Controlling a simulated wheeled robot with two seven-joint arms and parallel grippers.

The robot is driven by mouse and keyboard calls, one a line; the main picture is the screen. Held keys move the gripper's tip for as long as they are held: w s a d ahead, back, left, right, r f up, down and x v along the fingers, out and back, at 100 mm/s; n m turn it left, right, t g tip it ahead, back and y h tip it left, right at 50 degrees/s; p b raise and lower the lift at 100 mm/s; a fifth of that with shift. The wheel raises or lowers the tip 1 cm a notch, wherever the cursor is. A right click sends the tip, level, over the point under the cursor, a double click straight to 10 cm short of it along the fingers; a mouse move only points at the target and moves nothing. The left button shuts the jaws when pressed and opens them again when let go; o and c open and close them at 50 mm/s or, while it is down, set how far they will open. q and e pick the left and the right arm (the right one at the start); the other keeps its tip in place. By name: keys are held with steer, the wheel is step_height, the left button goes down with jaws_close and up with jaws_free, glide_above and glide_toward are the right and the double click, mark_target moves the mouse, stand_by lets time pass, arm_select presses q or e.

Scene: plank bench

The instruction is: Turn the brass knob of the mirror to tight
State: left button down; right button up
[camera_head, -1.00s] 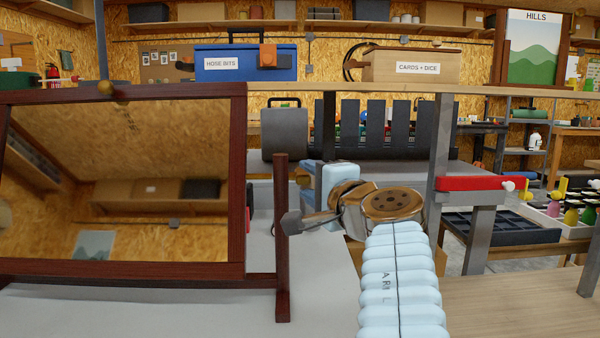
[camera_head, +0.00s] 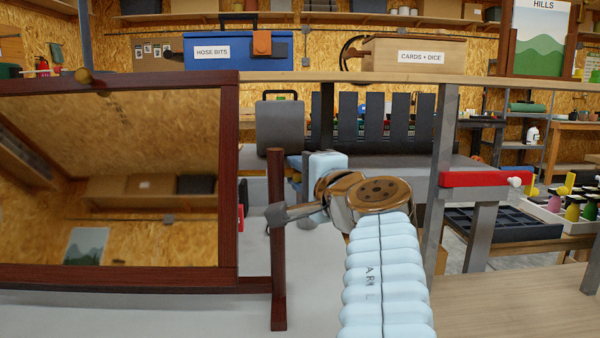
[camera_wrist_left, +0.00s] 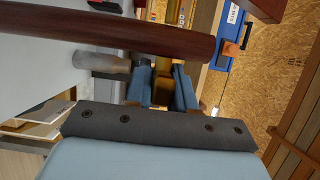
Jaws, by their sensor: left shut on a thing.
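The mirror in a dark red-brown frame (camera_head: 230,180) stands at the left of the head view, beside an upright post (camera_head: 278,290). The post also shows in the wrist view (camera_wrist_left: 110,32). My right gripper is out of view.
A blue box labelled HOSE BITS (camera_head: 220,72) and a wooden box (camera_head: 440,60) stand on the shelf behind. A grey upright (camera_head: 441,170) and a red bar (camera_head: 478,180) are right of my arm. The wooden top (camera_head: 510,290) at lower right is clear.

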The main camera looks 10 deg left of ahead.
arm_select(q)
steer(key=shift+r+g+h+p, duration=0.25)
steer(key=shift+g+h+p, duration=0.15)
steer(key=shift+p, duration=0.45)
steer(key=shift+f+m+g+h, duration=0.3)
steer(key=shift+m+g+h, duration=0.15)
steer(key=shift+g, duration=0.25)
steer(key=c, duration=1)
jaws_free()
steer(key=shift+c, duration=0.2)
